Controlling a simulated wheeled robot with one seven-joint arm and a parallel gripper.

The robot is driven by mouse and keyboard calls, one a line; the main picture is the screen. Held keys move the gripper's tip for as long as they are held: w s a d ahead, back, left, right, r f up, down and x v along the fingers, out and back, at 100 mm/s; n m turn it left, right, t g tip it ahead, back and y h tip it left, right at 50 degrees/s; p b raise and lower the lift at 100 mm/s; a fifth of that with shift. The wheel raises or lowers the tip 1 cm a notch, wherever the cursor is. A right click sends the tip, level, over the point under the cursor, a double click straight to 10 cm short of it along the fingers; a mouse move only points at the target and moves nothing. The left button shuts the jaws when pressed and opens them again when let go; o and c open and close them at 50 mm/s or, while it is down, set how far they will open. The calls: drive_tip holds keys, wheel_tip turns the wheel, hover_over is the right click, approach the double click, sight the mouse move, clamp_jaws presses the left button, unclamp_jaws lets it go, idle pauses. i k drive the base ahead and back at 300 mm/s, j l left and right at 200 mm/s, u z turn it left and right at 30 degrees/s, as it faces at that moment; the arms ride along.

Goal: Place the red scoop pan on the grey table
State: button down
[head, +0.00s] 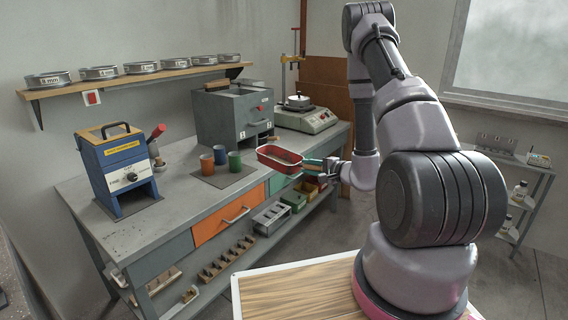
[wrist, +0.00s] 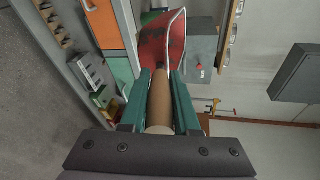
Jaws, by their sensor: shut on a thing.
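The red scoop pan (head: 279,158) is held in the air at the front right edge of the grey table (head: 178,210), apart from the tabletop as far as I can tell. In the wrist view the red pan (wrist: 160,42) with its pale metal rim extends ahead of the fingers. My gripper (head: 318,166) is shut on the pan's brown handle (wrist: 161,97), with a green finger on each side of it in the wrist view (wrist: 160,100). The inside of the pan looks dark and worn.
Three cups, orange (head: 207,164), green (head: 234,161) and blue (head: 220,154), stand on a dark mat near the table's middle. A blue-yellow machine (head: 118,168) stands left. A grey box (head: 232,115) and a scale (head: 305,118) stand behind. Bare tabletop lies at front left.

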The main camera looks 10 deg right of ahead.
sight(291, 140)
drive_tip(key=i+l+u, duration=0.1)
drive_tip(key=l, duration=0.25)
drive_tip(key=i+l+u, duration=0.1)
drive_tip(key=i+l, duration=0.2)
drive_tip(key=i+l+u, duration=0.15)
drive_tip(key=l, duration=0.3)
drive_tip(key=i+l+u, duration=0.1)
drive_tip(key=l, duration=0.3)
drive_tip(key=i+l+u, duration=0.1)
drive_tip(key=l, duration=0.3)
drive_tip(key=i+l+u, duration=0.1)
drive_tip(key=i+l, duration=0.15)
drive_tip(key=l, duration=0.2)
drive_tip(key=i+j, duration=0.2)
drive_tip(key=i, duration=0.25)
